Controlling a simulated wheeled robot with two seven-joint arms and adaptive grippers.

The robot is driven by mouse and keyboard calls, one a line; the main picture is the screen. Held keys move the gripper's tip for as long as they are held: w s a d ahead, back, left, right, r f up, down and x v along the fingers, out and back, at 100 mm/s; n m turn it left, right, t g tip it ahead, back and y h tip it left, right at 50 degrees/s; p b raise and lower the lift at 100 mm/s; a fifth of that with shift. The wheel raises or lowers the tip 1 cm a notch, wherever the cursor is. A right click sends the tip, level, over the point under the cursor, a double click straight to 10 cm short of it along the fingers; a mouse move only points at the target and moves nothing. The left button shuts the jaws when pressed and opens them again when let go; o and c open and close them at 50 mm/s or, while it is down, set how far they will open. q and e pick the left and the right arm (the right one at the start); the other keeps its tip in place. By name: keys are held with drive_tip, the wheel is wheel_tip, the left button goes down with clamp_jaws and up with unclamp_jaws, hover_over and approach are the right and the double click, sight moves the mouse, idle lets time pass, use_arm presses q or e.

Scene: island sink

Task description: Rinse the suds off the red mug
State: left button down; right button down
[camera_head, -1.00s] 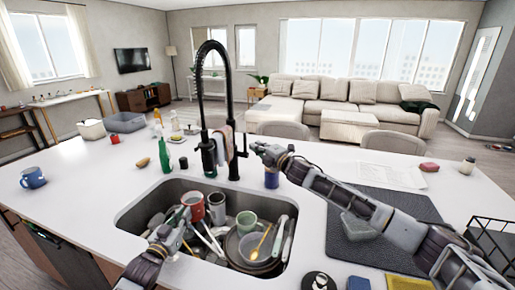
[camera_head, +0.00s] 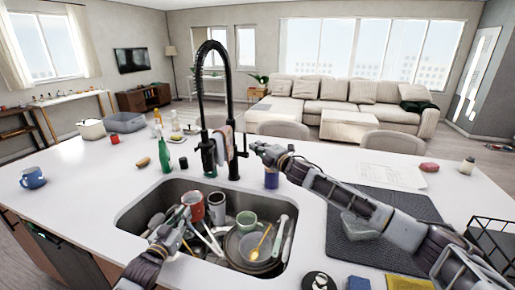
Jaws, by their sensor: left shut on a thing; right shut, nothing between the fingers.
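The red mug (camera_head: 194,202) is in the left part of the sink, near the back wall. My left gripper (camera_head: 183,215) reaches in from the front left and is shut on the mug; its fingers hide part of it. The black spring-neck faucet (camera_head: 232,160) stands behind the sink, with its spray head (camera_head: 209,157) hanging above and behind the mug. My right gripper (camera_head: 256,146) is shut and empty, just right of the faucet. Suds on the mug and any running water are too small to tell.
The sink (camera_head: 135,216) holds a white-grey mug (camera_head: 216,207), a green mug (camera_head: 247,222), plates (camera_head: 236,257), a yellow spoon (camera_head: 264,238) and other utensils. A green bottle (camera_head: 164,155) and a blue-purple cup (camera_head: 271,177) stand behind it. A dark mat (camera_head: 350,250) lies right.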

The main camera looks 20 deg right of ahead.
use_arm(q)
drive_tip(key=shift+r, duration=0.2)
idle(0.5)
drive_tip(key=s+a+r+p, duration=0.3)
drive_tip(key=a+r+p, duration=0.1)
drive_tip(key=p, duration=0.2)
idle(0.7)
drive_tip(key=shift+s+a+f, duration=0.1)
drive_tip(key=shift+f, duration=0.1)
idle(1.1)
